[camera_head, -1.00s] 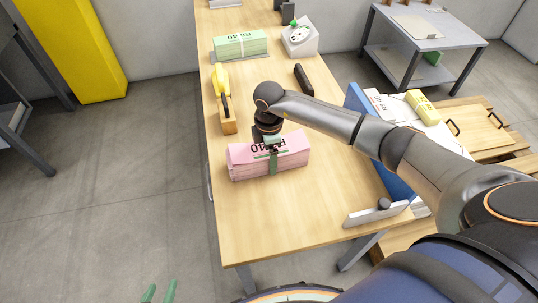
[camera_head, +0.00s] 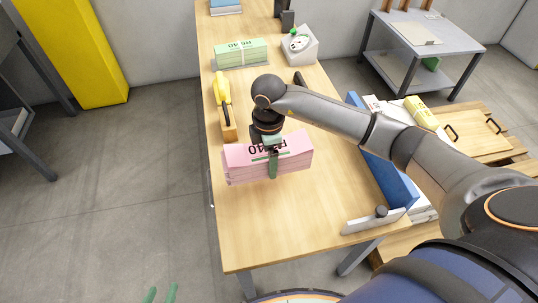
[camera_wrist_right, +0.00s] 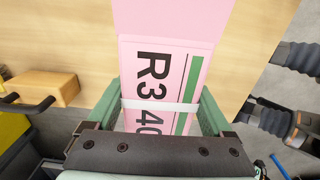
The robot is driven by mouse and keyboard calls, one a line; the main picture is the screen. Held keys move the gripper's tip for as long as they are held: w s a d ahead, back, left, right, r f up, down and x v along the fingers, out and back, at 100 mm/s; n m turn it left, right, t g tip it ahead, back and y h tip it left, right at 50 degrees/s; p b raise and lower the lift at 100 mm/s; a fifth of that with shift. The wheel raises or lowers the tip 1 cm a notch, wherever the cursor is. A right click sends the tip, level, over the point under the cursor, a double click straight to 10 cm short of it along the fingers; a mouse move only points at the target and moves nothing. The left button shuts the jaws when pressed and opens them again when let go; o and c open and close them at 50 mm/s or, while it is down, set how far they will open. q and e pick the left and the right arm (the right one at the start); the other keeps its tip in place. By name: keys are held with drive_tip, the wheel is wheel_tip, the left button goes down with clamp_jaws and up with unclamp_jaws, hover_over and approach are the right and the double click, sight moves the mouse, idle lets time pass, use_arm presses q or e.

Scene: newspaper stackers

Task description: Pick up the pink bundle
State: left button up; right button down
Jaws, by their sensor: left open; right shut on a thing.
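The pink bundle (camera_head: 240,165) is a thick pink stack with black lettering and a light strap, over the near half of the wooden table. My right gripper (camera_head: 272,160) comes down on it from above, its green fingers closed across the two long sides. In the right wrist view the pink bundle (camera_wrist_right: 175,55) sits between the green fingers of my right gripper (camera_wrist_right: 165,105). The bundle looks a little raised from the tabletop; its underside is hidden. My left gripper (camera_head: 160,294) shows only green fingertips, apart and empty, at the bottom edge.
On the table (camera_head: 240,235), a green bundle (camera_head: 241,52) and a white dial scale (camera_head: 299,45) stand farther back. A blue panel (camera_head: 390,180) stands along the right edge.

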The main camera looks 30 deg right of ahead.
drive_tip(key=s+a+r+p, duration=0.1)
drive_tip(key=s+a+r, duration=0.4)
drive_tip(key=s, duration=0.4)
drive_tip(key=shift+s+a+r, duration=0.15)
drive_tip(key=shift+r, duration=0.45)
